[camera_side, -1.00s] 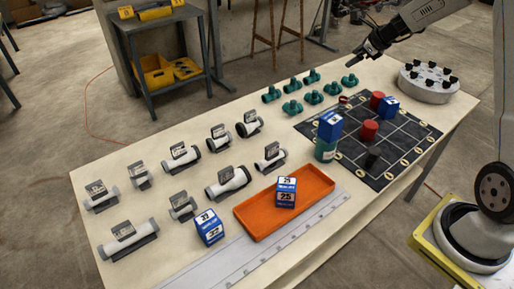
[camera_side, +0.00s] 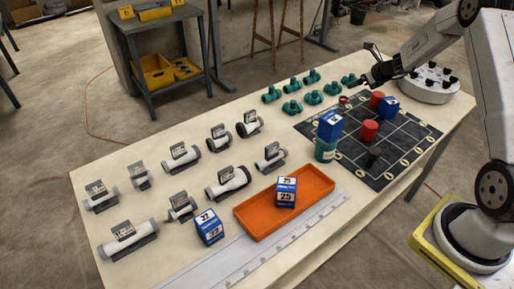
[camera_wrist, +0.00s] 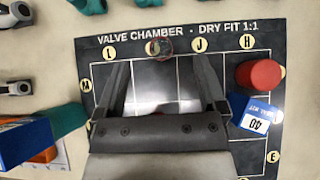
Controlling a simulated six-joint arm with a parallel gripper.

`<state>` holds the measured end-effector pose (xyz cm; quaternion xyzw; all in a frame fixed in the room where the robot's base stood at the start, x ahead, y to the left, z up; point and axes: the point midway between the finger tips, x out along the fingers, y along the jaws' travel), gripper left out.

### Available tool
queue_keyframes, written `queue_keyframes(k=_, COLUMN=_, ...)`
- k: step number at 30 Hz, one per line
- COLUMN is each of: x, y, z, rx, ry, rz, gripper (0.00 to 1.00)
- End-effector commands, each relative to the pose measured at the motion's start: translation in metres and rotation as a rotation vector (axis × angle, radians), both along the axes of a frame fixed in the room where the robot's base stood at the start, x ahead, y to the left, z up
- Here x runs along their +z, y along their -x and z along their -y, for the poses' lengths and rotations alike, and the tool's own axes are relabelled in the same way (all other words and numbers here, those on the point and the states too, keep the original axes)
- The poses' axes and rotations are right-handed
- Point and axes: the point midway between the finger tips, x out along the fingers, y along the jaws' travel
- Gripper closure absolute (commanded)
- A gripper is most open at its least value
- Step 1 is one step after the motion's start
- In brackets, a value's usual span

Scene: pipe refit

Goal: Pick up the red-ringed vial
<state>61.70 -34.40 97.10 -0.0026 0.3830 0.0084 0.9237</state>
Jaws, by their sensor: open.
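A small round thing with a red ring, seemingly the red-ringed vial (camera_side: 344,100), stands at the far edge of the black mat (camera_side: 402,139) in the side view. In the wrist view the vial (camera_wrist: 159,47) shows from above as a dark reddish circle, between the letters L and J. My gripper (camera_side: 362,82) is above the table behind the vial in the side view. In the wrist view my gripper (camera_wrist: 163,63) is open and empty, its two fingers spread wide. The vial appears between and slightly beyond the fingertips. Its height below them is hard to tell.
Red cylinders (camera_side: 369,130) and a blue box (camera_side: 388,106) stand on the mat. Another blue box (camera_side: 330,125) sits on a teal piece (camera_side: 325,152). Several teal fittings (camera_side: 292,107) lie left of the vial. A white round holder (camera_side: 429,84) stands right of my gripper.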

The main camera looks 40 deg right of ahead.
Motion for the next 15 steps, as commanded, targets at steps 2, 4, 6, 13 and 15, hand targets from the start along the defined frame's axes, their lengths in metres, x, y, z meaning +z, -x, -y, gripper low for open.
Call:
queue_keyframes(k=2, x=-0.023, y=0.0, z=0.0, rx=-0.001, ry=-0.003, rz=-0.003, gripper=0.1)
queue_keyframes(k=4, x=-0.036, y=0.0, z=0.0, rx=0.0, ry=-0.001, rz=-0.003, gripper=0.1)
queue_keyframes(k=6, x=-0.045, y=0.0, z=0.0, rx=0.001, ry=0.001, rz=-0.001, gripper=0.1)
queue_keyframes(k=13, x=-0.055, y=0.0, z=0.0, rx=0.001, ry=0.002, rz=0.001, gripper=0.1)
queue_keyframes(k=15, x=-0.055, y=-0.001, z=0.0, rx=0.001, ry=0.002, rz=0.001, gripper=0.1)
